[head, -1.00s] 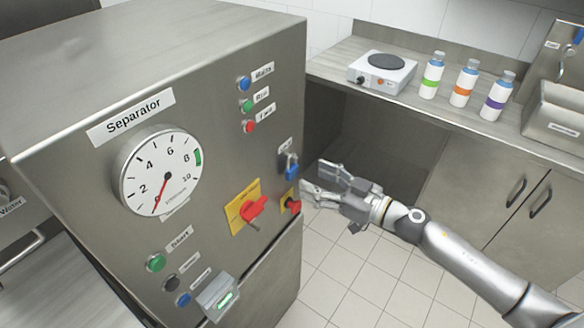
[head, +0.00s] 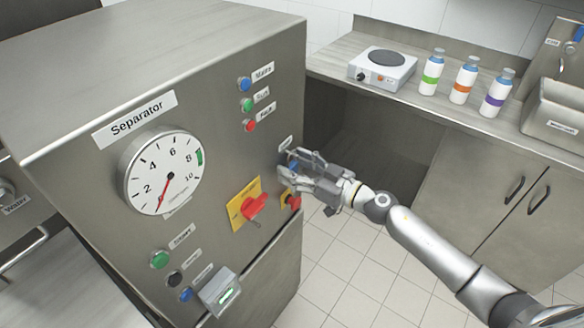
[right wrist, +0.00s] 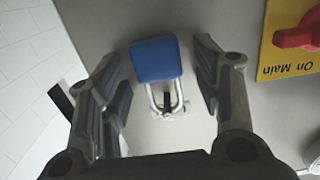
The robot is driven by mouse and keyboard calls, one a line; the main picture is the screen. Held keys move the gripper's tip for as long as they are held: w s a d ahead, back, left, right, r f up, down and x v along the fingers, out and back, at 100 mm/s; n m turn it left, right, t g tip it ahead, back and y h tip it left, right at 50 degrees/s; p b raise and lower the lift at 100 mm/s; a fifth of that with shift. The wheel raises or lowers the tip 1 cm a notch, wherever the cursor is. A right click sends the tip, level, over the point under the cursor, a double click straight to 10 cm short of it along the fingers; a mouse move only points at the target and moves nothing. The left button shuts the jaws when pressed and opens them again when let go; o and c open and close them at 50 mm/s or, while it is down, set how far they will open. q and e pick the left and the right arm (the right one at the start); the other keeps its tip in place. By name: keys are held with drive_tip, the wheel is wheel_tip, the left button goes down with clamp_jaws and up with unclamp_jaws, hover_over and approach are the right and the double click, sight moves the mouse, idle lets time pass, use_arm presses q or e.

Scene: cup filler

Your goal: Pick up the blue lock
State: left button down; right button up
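The blue lock (right wrist: 157,60) hangs by its metal shackle on the front panel of the separator (head: 110,230). In the right wrist view it sits between the two spread fingers of my right gripper (right wrist: 163,95), with a gap on each side. In the head view the lock (head: 293,166) is mostly hidden behind the fingers of my right gripper (head: 296,174), which is at the panel's right edge. My right gripper is open and empty. My left gripper is not in view.
A red switch on a yellow plate (head: 241,200) is left of the gripper, and a smaller red switch (head: 294,202) is just below it. A counter with a hot plate (head: 383,67) and several bottles stands behind. The tiled floor (head: 335,262) is clear.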

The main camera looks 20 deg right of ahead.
drive_tip(key=c, duration=1)
drive_tip(key=shift+r, duration=0.15)
drive_tip(key=shift+r+p, duration=0.35)
drive_tip(key=shift+r, duration=0.3)
drive_tip(key=b+v, duration=0.1)
drive_tip(key=v, duration=0.5)
drive_tip(key=b+v, duration=0.2)
drive_tip(key=v, duration=0.4)
drive_tip(key=b+v, duration=0.1)
drive_tip(key=v, duration=0.5)
drive_tip(key=shift+f+b, duration=0.3)
drive_tip(key=shift+f, duration=0.05)
